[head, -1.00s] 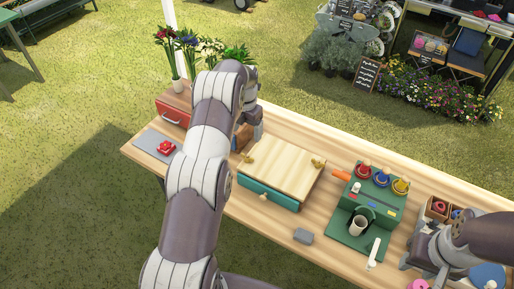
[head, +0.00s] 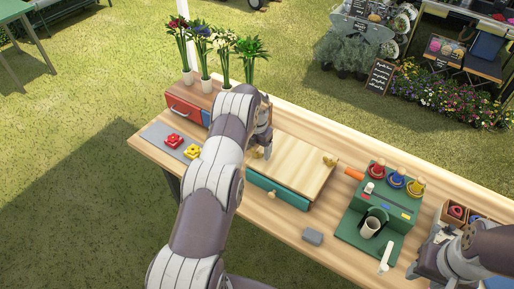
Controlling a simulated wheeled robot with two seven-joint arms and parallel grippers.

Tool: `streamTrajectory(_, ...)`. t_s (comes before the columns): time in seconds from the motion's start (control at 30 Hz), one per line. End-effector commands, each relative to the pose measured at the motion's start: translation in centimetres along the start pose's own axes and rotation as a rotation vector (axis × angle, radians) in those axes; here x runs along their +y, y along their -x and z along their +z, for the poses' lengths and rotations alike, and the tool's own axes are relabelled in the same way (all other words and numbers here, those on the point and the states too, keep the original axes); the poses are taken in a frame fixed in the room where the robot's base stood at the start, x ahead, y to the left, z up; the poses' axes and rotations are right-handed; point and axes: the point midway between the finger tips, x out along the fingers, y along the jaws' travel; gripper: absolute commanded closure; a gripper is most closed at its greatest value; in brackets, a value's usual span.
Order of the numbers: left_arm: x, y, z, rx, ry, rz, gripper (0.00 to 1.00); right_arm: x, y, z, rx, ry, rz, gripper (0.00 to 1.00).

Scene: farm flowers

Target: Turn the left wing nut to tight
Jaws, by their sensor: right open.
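A wooden-topped box with a teal drawer (head: 279,185) stands on the table. The left wing nut (head: 258,153), gold, sits at the box's far left corner and is partly hidden. A second gold wing nut (head: 330,161) is at the far right corner. My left gripper (head: 262,144) points down over the left wing nut, close above it or around it; I cannot tell which. Its fingers are too small and dark to show whether they are open. My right gripper (head: 440,243) is open at the lower right, away from the box, partly covered by its own arm.
Red and yellow pieces (head: 193,152) lie on a grey mat left of the box, before a red drawer (head: 184,107) and potted flowers (head: 202,52). A green stand (head: 383,205) with colored rings and a cup is to the right.

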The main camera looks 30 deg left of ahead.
Motion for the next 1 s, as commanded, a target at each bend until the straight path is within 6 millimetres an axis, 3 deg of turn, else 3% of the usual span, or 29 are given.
streamTrajectory(0.03,0.0,0.0,0.0,0.000,0.000,0.000,0.37,0.0,0.0,0.0,0.000,0.000,0.000,0.57)
streamTrajectory(0.13,0.0,0.0,0.0,0.000,0.000,0.000,0.69,0.0,0.0,0.0,0.000,0.000,0.000,0.57)
streamTrajectory(0.17,0.0,0.0,0.0,0.000,0.000,0.000,0.73,0.0,0.0,0.0,0.000,0.000,0.000,0.57)
streamTrajectory(0.57,0.0,-0.2,0.0,0.000,-0.069,0.000,0.73,0.0,-1.0,0.1,0.000,0.000,0.000,0.57)
streamTrajectory(1.0,0.0,-0.3,0.0,0.000,-0.432,0.001,0.73,0.0,-4.4,0.5,0.000,0.000,0.000,0.57)
